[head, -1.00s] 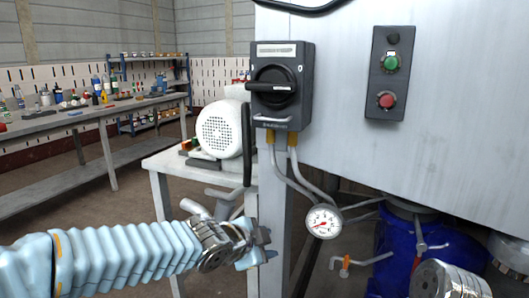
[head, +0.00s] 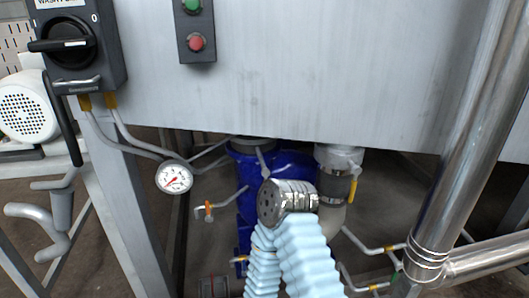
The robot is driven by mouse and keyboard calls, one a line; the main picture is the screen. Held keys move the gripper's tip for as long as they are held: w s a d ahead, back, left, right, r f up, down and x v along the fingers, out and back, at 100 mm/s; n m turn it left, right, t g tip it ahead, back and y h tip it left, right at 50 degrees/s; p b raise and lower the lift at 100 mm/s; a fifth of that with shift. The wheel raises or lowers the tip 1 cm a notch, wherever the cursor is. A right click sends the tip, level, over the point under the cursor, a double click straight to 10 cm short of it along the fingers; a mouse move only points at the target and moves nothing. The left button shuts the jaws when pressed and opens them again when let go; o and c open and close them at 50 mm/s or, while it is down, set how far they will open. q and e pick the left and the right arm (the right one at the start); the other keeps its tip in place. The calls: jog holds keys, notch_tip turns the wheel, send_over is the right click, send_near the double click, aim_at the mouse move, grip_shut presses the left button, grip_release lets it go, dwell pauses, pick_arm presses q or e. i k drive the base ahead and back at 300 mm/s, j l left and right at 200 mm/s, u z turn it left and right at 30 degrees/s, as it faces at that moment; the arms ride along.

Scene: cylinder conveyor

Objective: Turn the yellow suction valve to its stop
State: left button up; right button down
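The yellow suction valve handle (head: 352,189) is a short upright yellow lever on the right side of a dark grey valve body (head: 334,187). The valve sits in a pale pipe under the grey metal panel, right of the blue vessel. One of my arms rises from the bottom edge, with light blue sleeves and a round metal joint left of the valve. It covers part of the blue vessel and the pipework, and nothing of it visibly touches the yellow handle. Neither of my grippers is in view.
A pressure gauge (head: 174,177) and a small orange-handled valve (head: 208,210) are at left. A black rotary switch (head: 66,44) and a red button (head: 196,43) are above. A thick steel pipe (head: 467,130) stands at right. Thin pipes (head: 375,249) cross low right.

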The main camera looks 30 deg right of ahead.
aim_at(356, 170)
jog(key=l+z, duration=0.1)
jog(key=z, duration=0.35)
jog(key=l+z, duration=0.1)
jog(key=z, duration=0.75)
jog(key=i+l+z, duration=0.1)
jog(key=z, duration=0.35)
jog(key=j+z, duration=0.2)
jog(key=j, duration=0.15)
